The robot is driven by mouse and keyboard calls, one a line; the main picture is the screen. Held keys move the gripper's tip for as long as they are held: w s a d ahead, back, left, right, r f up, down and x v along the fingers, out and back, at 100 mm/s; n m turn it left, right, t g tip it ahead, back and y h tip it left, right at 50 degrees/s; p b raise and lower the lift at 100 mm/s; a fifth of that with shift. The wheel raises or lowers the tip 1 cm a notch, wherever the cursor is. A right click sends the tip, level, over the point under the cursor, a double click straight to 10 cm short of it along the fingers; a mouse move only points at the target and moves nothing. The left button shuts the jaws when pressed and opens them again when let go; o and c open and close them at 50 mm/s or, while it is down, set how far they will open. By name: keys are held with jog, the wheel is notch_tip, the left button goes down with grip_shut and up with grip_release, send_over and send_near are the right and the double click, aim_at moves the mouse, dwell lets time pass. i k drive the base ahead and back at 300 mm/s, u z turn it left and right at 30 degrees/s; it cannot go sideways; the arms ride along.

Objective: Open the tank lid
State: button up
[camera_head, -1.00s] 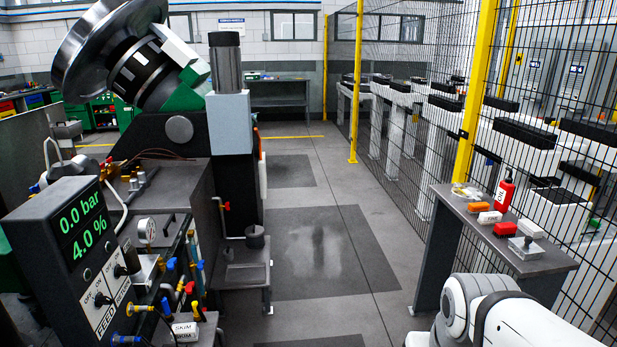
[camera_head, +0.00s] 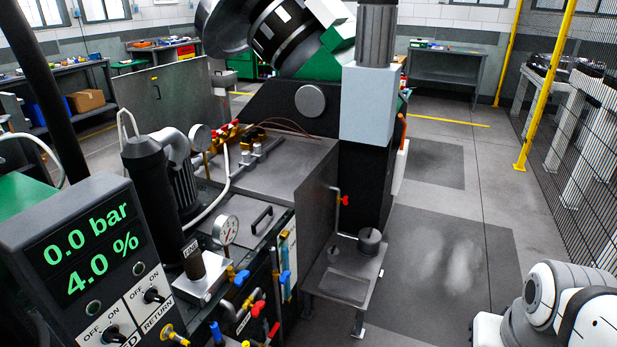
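A grey metal tank (camera_head: 280,175) stands left of centre. A flat plate with a black bar handle (camera_head: 262,218), which looks like the tank lid (camera_head: 240,232), lies on the near part of its top. The lid looks flat and shut. A round pressure gauge (camera_head: 225,230) stands beside the lid's near left edge and covers a little of it. My gripper is out of view; only white links of my arm show at the bottom right, well apart from the lid.
A control panel (camera_head: 90,260) reading 0.0 bar and 4.0 % stands at the near left. Valves with blue, red and yellow handles (camera_head: 250,300) line the tank's near side. A low stand (camera_head: 345,285) is right of the tank. The floor (camera_head: 440,260) to the right is clear.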

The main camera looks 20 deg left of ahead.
aim_at(256, 218)
jog(key=u, duration=0.7)
jog(key=i, duration=1.5)
jog(key=u, duration=0.75)
jog(key=i, duration=0.4)
jog(key=u, duration=0.3)
